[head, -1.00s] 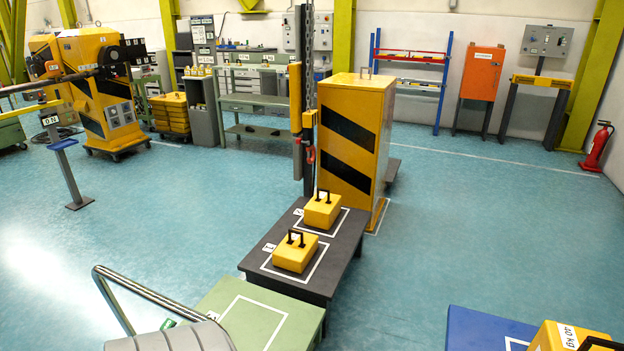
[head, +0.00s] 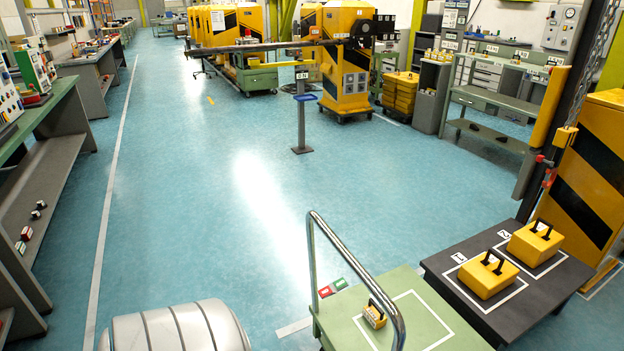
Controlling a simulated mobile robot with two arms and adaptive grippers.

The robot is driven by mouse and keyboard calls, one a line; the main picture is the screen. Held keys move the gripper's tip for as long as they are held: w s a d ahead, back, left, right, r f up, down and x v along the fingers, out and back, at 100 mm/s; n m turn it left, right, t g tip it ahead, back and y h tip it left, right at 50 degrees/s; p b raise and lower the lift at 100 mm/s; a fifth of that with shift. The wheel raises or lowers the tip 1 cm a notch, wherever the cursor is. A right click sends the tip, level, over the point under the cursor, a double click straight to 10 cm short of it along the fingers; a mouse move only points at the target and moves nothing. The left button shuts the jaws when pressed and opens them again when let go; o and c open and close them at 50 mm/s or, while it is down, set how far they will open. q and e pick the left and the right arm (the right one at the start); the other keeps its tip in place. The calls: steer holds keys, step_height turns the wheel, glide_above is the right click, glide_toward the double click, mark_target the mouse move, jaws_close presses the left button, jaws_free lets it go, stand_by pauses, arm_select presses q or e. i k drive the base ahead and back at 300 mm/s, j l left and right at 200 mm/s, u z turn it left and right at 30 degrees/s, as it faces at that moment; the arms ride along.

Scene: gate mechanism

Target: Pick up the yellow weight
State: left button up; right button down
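Several yellow blocks with black handles are in the head view, and I cannot tell which one the task means. One yellow weight (head: 488,277) sits upright in a white-outlined square on the dark table (head: 462,303). A second yellow weight (head: 534,244) sits behind it on the same table, beside a label reading 2. A smaller yellow weight (head: 374,317) stands on the green cart top (head: 338,309), at the left of its white outline. Nothing is gripping these three weights. Neither of my grippers is in view.
A curved metal handrail (head: 330,236) rises from the green cart, by red and green buttons (head: 333,288). A chain with a red hook (head: 549,178) hangs by a post behind the dark table. A sign stand (head: 301,122) stands on open blue floor. Workbenches (head: 62,115) line the left.

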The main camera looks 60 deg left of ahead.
mark_target(372, 312)
steer(key=u, duration=1.3)
